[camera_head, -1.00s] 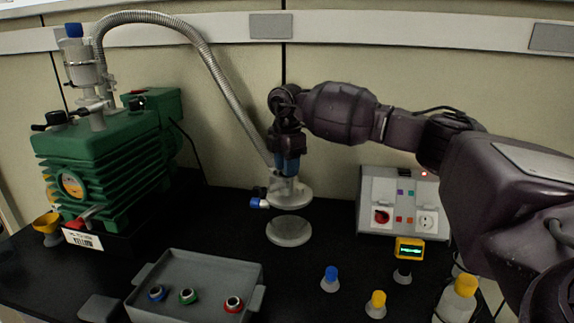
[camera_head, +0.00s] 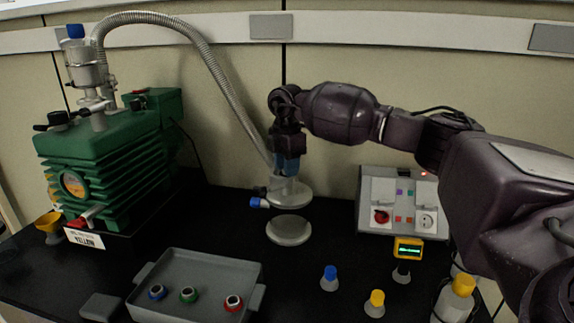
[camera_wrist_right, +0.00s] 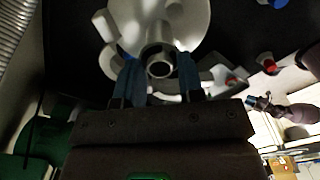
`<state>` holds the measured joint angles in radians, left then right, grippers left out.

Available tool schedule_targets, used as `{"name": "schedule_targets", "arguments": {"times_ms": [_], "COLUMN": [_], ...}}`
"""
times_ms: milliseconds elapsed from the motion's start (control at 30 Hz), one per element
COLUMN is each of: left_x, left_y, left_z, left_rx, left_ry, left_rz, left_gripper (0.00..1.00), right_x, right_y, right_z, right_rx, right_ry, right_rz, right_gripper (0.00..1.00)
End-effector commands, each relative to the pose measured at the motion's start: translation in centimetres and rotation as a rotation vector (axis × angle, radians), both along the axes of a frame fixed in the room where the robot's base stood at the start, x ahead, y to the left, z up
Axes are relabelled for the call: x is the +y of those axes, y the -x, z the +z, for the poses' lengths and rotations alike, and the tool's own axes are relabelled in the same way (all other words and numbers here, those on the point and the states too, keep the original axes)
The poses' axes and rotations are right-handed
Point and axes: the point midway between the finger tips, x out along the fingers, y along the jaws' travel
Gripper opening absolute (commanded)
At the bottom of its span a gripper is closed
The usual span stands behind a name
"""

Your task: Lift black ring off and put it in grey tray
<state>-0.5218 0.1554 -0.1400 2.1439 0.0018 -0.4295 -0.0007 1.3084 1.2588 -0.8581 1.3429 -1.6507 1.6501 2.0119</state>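My right gripper (camera_head: 288,163) points down over the top of the grey stand with a round plate (camera_head: 291,195). In the right wrist view its two blue fingers (camera_wrist_right: 160,80) stand on either side of a round grey tube end with a dark rim (camera_wrist_right: 160,63). I cannot tell whether the fingers touch it. No separate black ring can be made out; the fingers cover the stand's top in the head view. The grey tray (camera_head: 200,258) lies at the front left. My left gripper is out of view.
A green pump (camera_head: 105,160) stands at the left, with a ribbed metal hose (camera_head: 222,85) running down behind the stand. A grey power box (camera_head: 398,200) is to the right. Small blue-capped (camera_head: 329,279) and yellow-capped (camera_head: 375,304) flasks stand at the front right. The tray's middle is bare.

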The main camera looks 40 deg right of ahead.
Motion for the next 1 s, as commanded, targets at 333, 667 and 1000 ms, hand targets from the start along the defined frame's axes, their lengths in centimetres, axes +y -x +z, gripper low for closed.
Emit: {"name": "schedule_targets", "arguments": {"times_ms": [333, 667, 1000], "left_x": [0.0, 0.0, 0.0], "left_y": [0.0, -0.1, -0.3], "left_z": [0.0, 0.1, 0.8], "left_rx": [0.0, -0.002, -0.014], "left_ry": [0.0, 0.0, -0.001], "left_rz": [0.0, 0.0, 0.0], "left_gripper": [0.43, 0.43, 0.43], "right_x": [0.0, 0.0, 0.0], "right_y": [0.0, 0.0, 0.0], "right_z": [0.0, 0.2, 1.1], "right_rx": [-0.001, -0.002, -0.003], "right_ry": [0.0, -0.001, -0.001], "right_rz": [0.0, 0.0, 0.0], "right_gripper": [0.11, 0.11, 0.11]}}
